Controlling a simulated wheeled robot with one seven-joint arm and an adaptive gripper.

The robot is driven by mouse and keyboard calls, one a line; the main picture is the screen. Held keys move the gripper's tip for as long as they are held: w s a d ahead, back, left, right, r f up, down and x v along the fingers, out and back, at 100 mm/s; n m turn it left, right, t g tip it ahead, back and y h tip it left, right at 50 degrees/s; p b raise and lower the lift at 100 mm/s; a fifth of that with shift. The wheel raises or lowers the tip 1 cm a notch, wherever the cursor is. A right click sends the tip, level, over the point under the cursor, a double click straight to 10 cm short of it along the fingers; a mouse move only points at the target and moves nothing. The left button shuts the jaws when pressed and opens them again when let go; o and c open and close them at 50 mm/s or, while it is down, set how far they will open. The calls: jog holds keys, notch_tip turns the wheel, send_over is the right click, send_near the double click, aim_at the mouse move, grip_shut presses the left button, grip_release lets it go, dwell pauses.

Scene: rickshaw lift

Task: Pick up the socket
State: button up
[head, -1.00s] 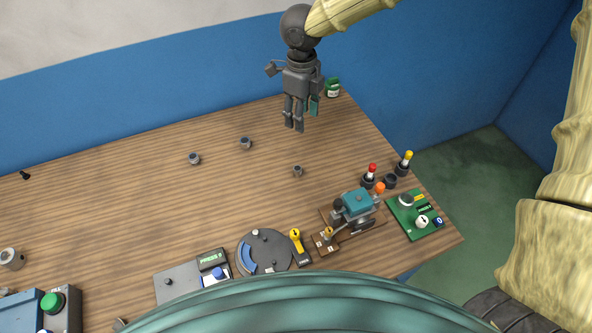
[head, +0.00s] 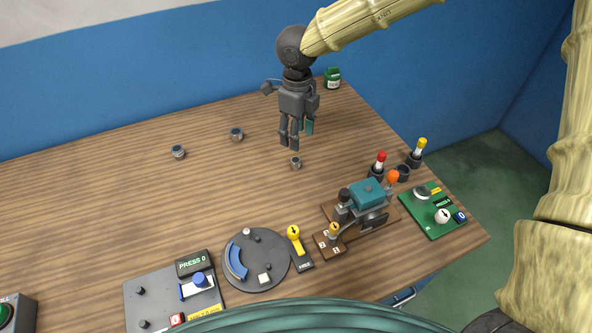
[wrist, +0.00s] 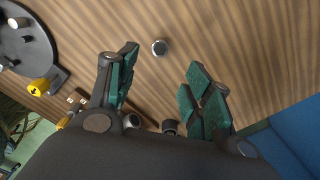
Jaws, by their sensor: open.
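Three small grey metal cylinders that look like sockets stand on the wooden table in the head view: one at the left (head: 178,151), one in the middle (head: 236,134) and one at the right (head: 296,162). My gripper (head: 289,146) points down and appears just above and behind the right one. In the wrist view my gripper (wrist: 161,60) is open, its green-padded fingers spread and empty. A small round socket (wrist: 159,47) shows between and slightly beyond the fingertips, apart from both. Which cylinder is meant cannot be told by looks.
A teal-topped device (head: 369,193), a green board (head: 432,211), a round dial plate (head: 257,260) and a yellow lever (head: 297,241) line the front right. A green jar (head: 332,78) stands at the back. The table's left middle is clear.

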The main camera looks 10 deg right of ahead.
aim_at(295, 160)
jog(key=shift+w+a+f+p, duration=0.1)
jog(key=shift+f+p, duration=0.35)
jog(key=shift+f, duration=2.3)
jog(key=shift+a+f+p, duration=0.1)
jog(key=shift+f+p, duration=0.3)
jog(key=shift+f, duration=2.35)
grip_shut()
